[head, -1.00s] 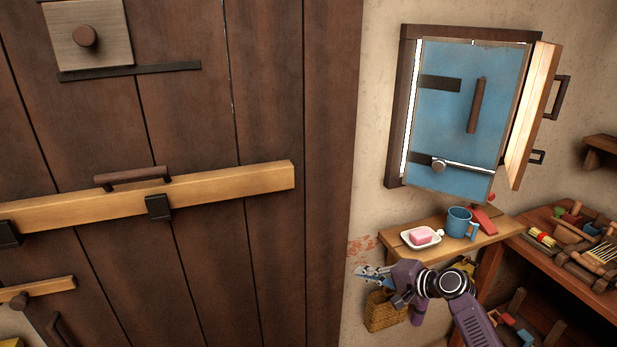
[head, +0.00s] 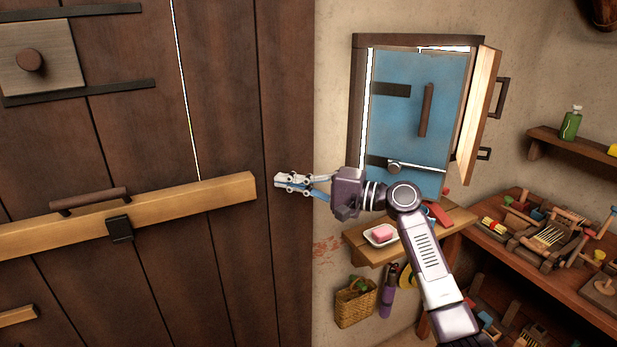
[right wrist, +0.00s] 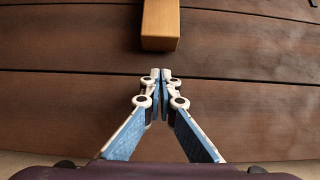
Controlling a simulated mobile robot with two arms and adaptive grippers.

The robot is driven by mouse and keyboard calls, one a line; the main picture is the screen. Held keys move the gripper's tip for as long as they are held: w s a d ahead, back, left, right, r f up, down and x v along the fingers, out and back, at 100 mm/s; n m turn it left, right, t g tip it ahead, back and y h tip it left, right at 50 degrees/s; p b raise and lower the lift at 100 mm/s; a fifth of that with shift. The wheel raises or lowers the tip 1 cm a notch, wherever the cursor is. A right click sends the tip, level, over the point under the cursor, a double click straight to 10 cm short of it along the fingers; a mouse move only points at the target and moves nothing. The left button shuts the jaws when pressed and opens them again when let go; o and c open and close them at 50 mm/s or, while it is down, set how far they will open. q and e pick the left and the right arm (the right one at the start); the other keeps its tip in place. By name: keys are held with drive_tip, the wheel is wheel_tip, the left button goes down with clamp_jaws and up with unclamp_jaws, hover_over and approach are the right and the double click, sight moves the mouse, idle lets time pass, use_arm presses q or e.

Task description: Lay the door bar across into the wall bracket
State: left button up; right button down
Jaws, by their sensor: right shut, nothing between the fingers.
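The door bar (head: 180,207) is a long light-wood beam with a dark handle (head: 90,198) on top. It slopes up to the right across the dark plank door, and its right end stops on the door. A black bracket (head: 119,228) holds it from the front. My right gripper (head: 277,182) is shut and empty, a short way right of the bar's end. In the right wrist view the closed fingertips (right wrist: 161,74) point at the bar's end (right wrist: 160,35), with a gap between them. I do not see the wall bracket. My left gripper is not in view.
A blue-shuttered window (head: 408,125) with an open wooden leaf is right of the door. Below it a small shelf (head: 372,254) holds pink soap on a dish. A basket (head: 355,303) hangs underneath. A cluttered workbench (head: 590,285) stands at the right.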

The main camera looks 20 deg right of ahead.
sight(187, 204)
drive_tip(key=a+p, duration=0.1)
drive_tip(key=a, duration=0.2)
drive_tip(key=shift+w+a+r+p, duration=0.1)
drive_tip(key=shift+w+a+p, duration=0.1)
drive_tip(key=shift+a+p, duration=0.15)
drive_tip(key=shift+a, duration=0.3)
drive_tip(key=shift+f, duration=0.2)
drive_tip(key=a+p, duration=0.4)
drive_tip(key=a, duration=1.4)
drive_tip(key=shift+r, duration=0.15)
drive_tip(key=shift+a, duration=0.25)
drive_tip(key=shift+d, duration=0.1)
